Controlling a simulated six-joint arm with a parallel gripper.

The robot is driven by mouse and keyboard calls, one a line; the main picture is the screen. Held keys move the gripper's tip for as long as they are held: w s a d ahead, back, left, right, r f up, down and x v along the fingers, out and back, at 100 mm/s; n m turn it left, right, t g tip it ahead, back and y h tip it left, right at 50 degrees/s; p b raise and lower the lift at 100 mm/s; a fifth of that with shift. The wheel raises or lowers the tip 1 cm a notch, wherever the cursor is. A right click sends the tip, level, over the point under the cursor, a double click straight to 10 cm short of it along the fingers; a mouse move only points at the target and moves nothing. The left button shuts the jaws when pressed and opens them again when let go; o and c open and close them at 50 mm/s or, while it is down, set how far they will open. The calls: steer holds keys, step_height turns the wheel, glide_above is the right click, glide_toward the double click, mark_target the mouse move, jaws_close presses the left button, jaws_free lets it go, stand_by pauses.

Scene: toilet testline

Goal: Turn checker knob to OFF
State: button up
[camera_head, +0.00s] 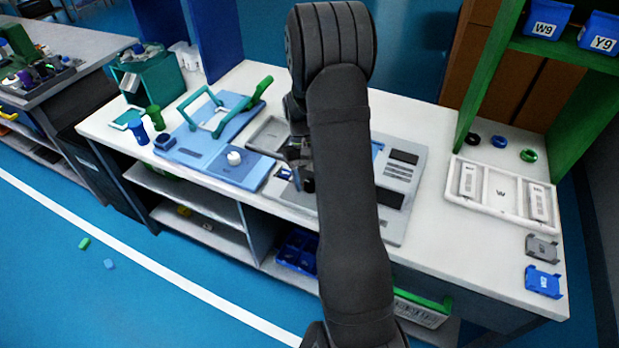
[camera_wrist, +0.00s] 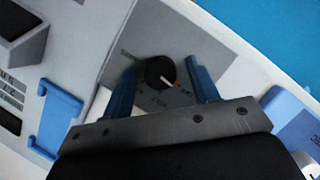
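The checker knob (camera_wrist: 160,72) is a round black dial with a white pointer line, set on a grey panel with small printed labels and a red mark beside it. The labels are too blurred to read. In the wrist view the pointer is toward the right-hand side, near the red mark. My gripper (camera_wrist: 162,84) is open, with one blue finger on each side of the knob and gaps between. In the head view my gripper (camera_head: 298,160) is over the grey checker unit (camera_head: 405,228), mostly hidden by my arm.
A light-blue board with a green-handled frame (camera_head: 215,118) and a blue box with a white knob (camera_head: 234,158) lie left of the checker. A white tray marked W (camera_head: 502,207) lies right, below green shelving. Blue and green cups (camera_head: 138,132) stand at the left end.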

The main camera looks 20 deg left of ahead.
steer(key=v, duration=1.7)
steer(key=shift+r, duration=0.25)
steer(key=x, duration=1.7)
steer(key=shift+f, duration=0.25)
